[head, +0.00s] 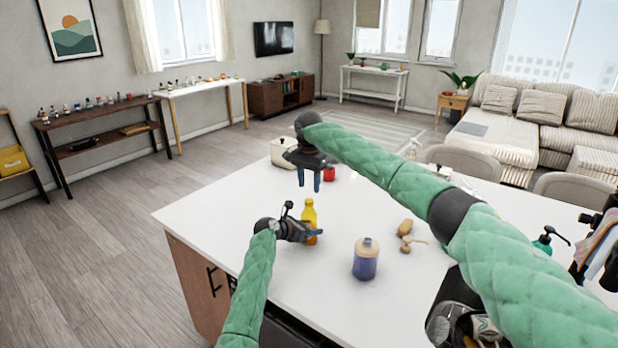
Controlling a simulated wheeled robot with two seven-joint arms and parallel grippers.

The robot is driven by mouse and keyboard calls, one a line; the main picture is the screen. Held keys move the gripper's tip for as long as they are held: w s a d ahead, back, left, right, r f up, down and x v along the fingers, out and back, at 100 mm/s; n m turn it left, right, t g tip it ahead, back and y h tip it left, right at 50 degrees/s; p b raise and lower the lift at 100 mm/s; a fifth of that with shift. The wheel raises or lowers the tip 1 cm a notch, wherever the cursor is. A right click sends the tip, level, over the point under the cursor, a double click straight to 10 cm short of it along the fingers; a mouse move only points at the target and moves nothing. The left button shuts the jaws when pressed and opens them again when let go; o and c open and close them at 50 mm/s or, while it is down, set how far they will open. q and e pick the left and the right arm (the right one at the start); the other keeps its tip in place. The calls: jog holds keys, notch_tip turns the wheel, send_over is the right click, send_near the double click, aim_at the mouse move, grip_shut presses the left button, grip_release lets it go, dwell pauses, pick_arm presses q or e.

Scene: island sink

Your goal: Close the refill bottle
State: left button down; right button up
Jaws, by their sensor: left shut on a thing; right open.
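A yellow bottle (309,215) stands upright on the white island top, near its left part. My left gripper (308,238) is shut on its lower part from the left. The bottle's top is orange-yellow; I cannot tell whether a cap sits on it. My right gripper (310,188) is open with its fingers pointing down, above and behind the yellow bottle, apart from it in the picture. I see nothing between its fingers. A blue-purple bottle (365,262) with a tan top stands upright to the right. I cannot tell from looks which bottle is the refill one.
A cream pot (283,153) and a small red object (329,174) are at the back of the island (216,212). Brown items (405,228) lie right of centre. A green pump bottle (543,240) and the sink (452,296) are at right. The front-left top is mostly clear.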

aim_at(309, 200)
jog(key=shift+f, duration=2.8)
jog(key=shift+c, duration=0.3)
